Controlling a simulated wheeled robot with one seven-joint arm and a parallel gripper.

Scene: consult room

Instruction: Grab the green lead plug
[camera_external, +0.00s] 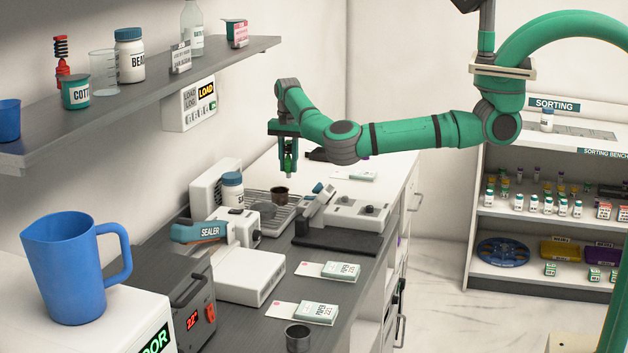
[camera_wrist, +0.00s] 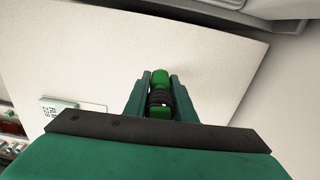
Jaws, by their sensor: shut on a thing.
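My gripper (camera_external: 288,167) is at the end of the green arm, above the back part of the counter. It points down and is shut on the green lead plug (camera_wrist: 160,78). In the wrist view the plug sits between the two green fingers (camera_wrist: 159,98), with a green rounded end sticking out and dark ribbed rings between the fingers. In the external view the plug is small and mostly hidden by the fingers. It is held clear of the counter, apart from the things below.
Below are a wire rack with a dark cup (camera_external: 280,194) and a white device with knobs (camera_external: 357,214). A sealer (camera_external: 200,232), paper packs (camera_external: 340,271) and a blue jug (camera_external: 72,268) stand nearer. A shelf (camera_external: 150,92) runs along the left wall. The white top (camera_wrist: 215,60) under my gripper is mostly clear.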

